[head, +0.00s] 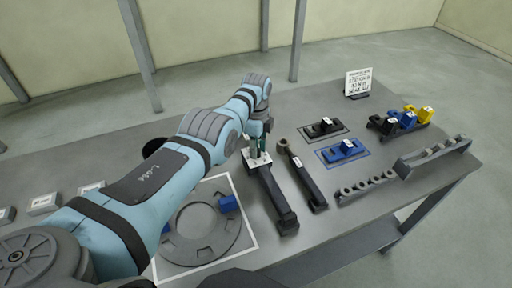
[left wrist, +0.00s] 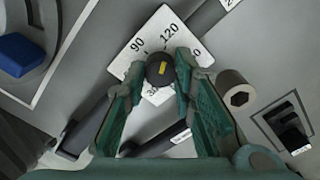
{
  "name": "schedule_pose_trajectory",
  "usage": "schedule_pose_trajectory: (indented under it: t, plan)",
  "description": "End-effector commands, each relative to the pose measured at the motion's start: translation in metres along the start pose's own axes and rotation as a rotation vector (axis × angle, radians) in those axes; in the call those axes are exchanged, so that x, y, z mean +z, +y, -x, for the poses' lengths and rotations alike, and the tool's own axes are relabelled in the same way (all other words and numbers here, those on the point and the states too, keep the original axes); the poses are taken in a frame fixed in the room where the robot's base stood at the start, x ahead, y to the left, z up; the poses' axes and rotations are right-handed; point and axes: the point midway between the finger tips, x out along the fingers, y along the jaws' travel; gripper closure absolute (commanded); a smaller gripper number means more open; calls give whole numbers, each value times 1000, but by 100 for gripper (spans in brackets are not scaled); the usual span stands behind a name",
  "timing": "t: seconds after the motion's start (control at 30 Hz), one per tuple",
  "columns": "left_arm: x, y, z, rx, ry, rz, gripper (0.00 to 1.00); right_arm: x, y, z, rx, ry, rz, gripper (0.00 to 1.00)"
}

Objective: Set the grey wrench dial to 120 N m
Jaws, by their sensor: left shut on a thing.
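The grey wrench (head: 272,194) lies on the table in the head view, with a white dial plate (head: 264,162) at its far end. In the left wrist view the dial plate (left wrist: 183,39) shows 90 and 120; other numbers are partly covered. A round dark knob (left wrist: 158,76) with a yellow mark sits on it. The mark points up and slightly right, roughly toward 120; I cannot tell how exactly. My left gripper (head: 260,149) is over the plate. In the left wrist view its green fingers (left wrist: 160,74) are shut on the knob. My right gripper is not in view.
A second wrench-like tool (head: 302,175) lies close at right. Beyond are black (head: 324,127) and blue (head: 343,151) trays, a row of sockets (head: 367,187) and a grey rack (head: 433,155). A ring plate (head: 195,243) with blue blocks lies at the front left.

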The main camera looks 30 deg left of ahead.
Motion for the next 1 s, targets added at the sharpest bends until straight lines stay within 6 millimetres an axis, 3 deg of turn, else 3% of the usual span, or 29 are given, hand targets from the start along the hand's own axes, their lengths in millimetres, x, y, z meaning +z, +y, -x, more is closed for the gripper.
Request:
schedule_pose_trajectory:
  t: [0.23, 0.27, 0.4, 0.77, 0.87, 1.0]
  plan:
    - [0, 0, -1, -1, 0, 1, 100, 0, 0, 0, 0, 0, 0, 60]
    - [0, 0, -1, -1, 0, 1, 73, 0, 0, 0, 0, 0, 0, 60]
    - [0, 0, 0, -1, 0, 1, 55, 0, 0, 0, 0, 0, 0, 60]
    - [0, -1, 6, -3, 0, 1, 55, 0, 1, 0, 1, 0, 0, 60]
    - [0, -2, 21, -5, 0, 1, 55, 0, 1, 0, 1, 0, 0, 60]
    - [0, -2, 61, -5, 0, 1, 55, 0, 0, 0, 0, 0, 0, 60]
